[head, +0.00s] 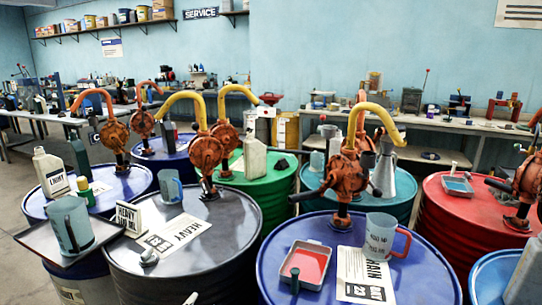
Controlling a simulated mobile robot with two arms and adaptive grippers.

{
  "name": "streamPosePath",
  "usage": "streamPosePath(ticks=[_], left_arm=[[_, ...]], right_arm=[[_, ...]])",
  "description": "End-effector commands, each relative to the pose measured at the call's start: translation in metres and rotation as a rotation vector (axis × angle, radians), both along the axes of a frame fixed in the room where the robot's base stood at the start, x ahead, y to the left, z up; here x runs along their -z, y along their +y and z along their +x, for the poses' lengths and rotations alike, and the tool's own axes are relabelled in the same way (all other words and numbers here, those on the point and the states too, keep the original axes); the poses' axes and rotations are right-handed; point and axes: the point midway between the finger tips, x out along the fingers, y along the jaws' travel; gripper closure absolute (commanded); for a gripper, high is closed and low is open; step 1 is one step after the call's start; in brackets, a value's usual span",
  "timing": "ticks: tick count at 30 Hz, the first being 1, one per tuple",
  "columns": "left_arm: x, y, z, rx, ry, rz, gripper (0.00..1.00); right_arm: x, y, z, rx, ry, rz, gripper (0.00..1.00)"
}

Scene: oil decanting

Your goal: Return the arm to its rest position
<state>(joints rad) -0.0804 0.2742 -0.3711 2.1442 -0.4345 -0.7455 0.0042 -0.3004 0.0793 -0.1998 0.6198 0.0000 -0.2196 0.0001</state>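Neither of my grippers shows in the head view. A grey drum labelled HEAVY (125,262) stands at front left, with a red rotary pump (206,152) and yellow spout. A blue mug (170,187) stands on it. A translucent jug (70,226) stands on a dark tray (105,229) at the left. A blue drum (425,280) stands at front right with another red pump (347,172), a grey mug with a red handle (380,236) and a shallow tray of red liquid (310,262).
Behind are a green drum (272,195), a teal drum (400,205) and, at right, a red drum (440,220). A white jug labelled LIGHT (50,172) stands at left. Workbenches line the back wall. Pump spouts and handles stick out above the closely spaced drums.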

Motion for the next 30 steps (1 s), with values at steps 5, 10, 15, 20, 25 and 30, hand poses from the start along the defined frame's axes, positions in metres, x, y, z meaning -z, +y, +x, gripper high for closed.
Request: streamPosePath(ticks=[5, 10, 15, 20, 25, 30], left_arm=[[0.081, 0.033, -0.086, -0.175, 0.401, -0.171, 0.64], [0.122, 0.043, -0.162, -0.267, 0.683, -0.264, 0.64], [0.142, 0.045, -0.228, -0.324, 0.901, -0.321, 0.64], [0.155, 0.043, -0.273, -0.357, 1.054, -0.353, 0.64], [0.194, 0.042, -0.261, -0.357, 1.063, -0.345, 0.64], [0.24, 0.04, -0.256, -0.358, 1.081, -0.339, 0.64]], right_arm=[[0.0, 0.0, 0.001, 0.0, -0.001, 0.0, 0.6], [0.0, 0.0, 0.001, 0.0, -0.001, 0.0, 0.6], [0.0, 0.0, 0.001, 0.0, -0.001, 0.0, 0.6], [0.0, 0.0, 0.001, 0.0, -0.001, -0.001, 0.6], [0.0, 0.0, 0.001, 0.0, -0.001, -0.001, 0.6], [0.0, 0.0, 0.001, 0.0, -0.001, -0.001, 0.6]])
